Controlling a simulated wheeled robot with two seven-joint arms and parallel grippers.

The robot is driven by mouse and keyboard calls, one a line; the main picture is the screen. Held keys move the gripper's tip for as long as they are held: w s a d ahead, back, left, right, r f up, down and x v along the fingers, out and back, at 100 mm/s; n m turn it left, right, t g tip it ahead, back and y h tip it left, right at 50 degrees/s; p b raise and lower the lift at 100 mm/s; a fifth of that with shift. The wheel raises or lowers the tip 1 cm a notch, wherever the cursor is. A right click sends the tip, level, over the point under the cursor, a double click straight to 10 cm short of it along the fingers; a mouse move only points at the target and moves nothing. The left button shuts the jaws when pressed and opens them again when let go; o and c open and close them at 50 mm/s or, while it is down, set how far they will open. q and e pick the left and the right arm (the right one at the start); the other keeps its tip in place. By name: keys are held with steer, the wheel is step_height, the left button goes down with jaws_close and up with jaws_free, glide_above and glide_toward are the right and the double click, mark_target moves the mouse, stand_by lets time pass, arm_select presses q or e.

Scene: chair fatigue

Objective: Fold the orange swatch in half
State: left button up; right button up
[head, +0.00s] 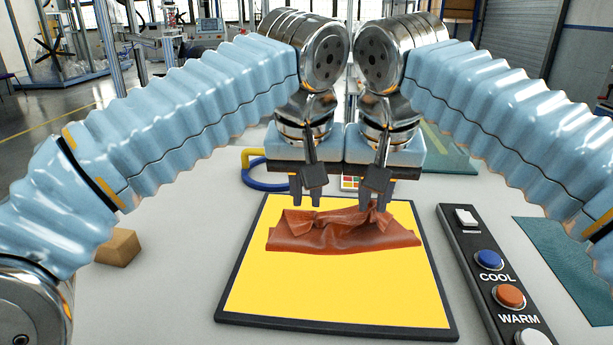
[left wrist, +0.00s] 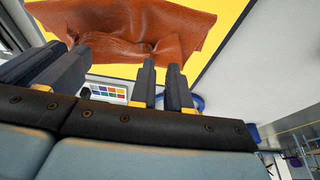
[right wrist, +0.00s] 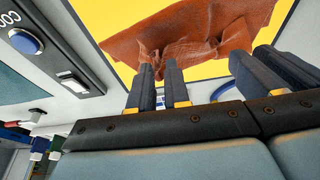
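The orange swatch (head: 340,232), a reddish-brown leathery sheet, lies creased on the yellow panel (head: 330,285). Its near edge is fairly straight; its far part is bunched up, with raised folds below both grippers. It also shows in the left wrist view (left wrist: 150,30) and the right wrist view (right wrist: 190,35). My left gripper (head: 307,200) points down at the swatch's far left part, its fingers apart with nothing seen between them. My right gripper (head: 377,200) is close beside it, over a raised peak at the far right, fingers also apart. Whether the right fingertips touch the peak is unclear.
A black control strip (head: 490,265) with COOL and WARM buttons stands right of the panel. A brown block (head: 118,247) sits at the left. A blue ring (head: 262,180) and a small colored-square card (head: 350,183) lie behind. Grey table is clear at front left.

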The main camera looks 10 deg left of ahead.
arm_select(q)
steer(key=o, duration=1.5)
steer(key=a, duration=0.2)
steer(key=shift+s+a, duration=0.3)
steer(key=shift+s, duration=0.1)
arm_select(e)
steer(key=o, duration=1.5)
steer(key=d, duration=0.3)
steer(key=shift+s+f, duration=0.25)
steer(key=shift+r, duration=0.1)
steer(key=shift+r+p, duration=0.8)
steer(key=shift+p, duration=0.05)
arm_select(q)
steer(key=shift+r, duration=0.7)
arm_select(e)
steer(key=shift+f, duration=0.1)
